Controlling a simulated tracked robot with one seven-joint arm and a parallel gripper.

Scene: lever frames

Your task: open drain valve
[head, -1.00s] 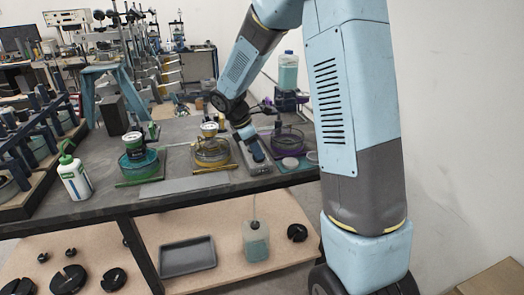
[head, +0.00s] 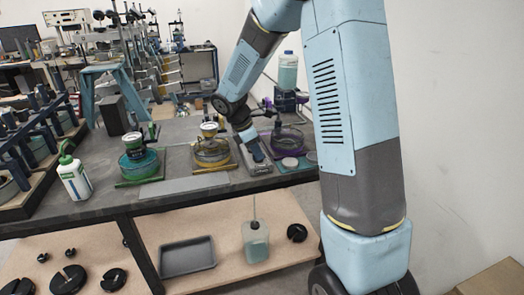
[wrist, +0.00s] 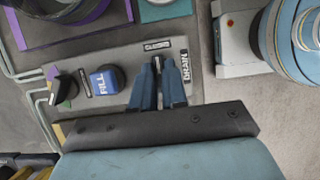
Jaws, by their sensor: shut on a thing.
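My gripper (wrist: 158,72) is shut on the drain valve's handle on a grey panel (wrist: 205,90); only a thin dark part of the handle shows between the blue fingers. A label reading DRAIN (wrist: 185,66) lies just right of the fingers. A second small label (wrist: 157,44), apparently reading CLOSED, lies above the fingertips. In the head view my gripper (head: 247,140) reaches down to the same panel (head: 260,169) on the bench; the handle is too small to make out there.
Left of my fingers are a black knob with a blue FILL label (wrist: 104,80) and another dark knob (wrist: 62,88). A white and grey device (wrist: 236,40) stands at the right. In the head view, a green-capped bottle (head: 74,178) stands on the bench.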

